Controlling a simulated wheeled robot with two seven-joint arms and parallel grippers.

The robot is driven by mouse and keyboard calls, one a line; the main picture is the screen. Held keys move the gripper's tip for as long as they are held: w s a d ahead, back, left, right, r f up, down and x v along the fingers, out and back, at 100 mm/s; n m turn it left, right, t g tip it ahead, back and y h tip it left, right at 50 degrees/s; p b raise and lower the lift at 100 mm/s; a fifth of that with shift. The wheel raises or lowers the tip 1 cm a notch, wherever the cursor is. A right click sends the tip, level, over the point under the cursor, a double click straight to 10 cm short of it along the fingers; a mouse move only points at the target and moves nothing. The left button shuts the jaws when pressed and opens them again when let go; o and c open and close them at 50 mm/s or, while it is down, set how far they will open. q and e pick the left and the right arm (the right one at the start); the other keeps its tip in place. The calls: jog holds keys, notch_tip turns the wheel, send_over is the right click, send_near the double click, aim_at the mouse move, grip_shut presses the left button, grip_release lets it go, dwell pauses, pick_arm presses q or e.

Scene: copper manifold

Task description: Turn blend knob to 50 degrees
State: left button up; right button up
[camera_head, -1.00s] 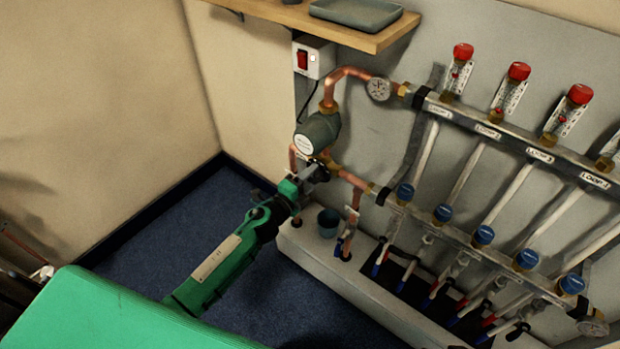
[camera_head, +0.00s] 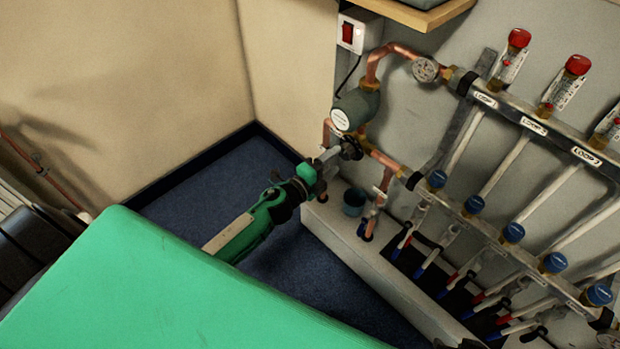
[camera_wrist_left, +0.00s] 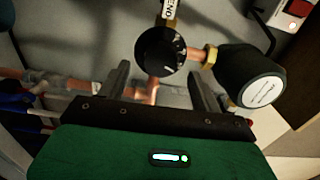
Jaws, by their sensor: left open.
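The blend knob (camera_wrist_left: 160,52) is a round black knob with pale marks on its face, on the copper pipework in the left wrist view. It also shows in the head view (camera_head: 351,148), small and partly covered by my gripper. My left gripper (camera_wrist_left: 158,72) is open, with one finger on each side of the knob's lower part in the picture. I cannot tell whether the fingers touch it. In the head view my left gripper (camera_head: 332,158) reaches the knob from the lower left. My right gripper is not in view.
A dark grey pump (camera_head: 355,110) sits just above the knob. A gauge (camera_head: 425,69) and manifold bars with red-capped (camera_head: 519,38) and blue-capped (camera_head: 513,233) valves stand to the right. A wooden shelf (camera_head: 430,15) is above.

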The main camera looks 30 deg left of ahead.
pick_arm(q)
jog(key=v, duration=0.9)
jog(key=shift+s, duration=0.2)
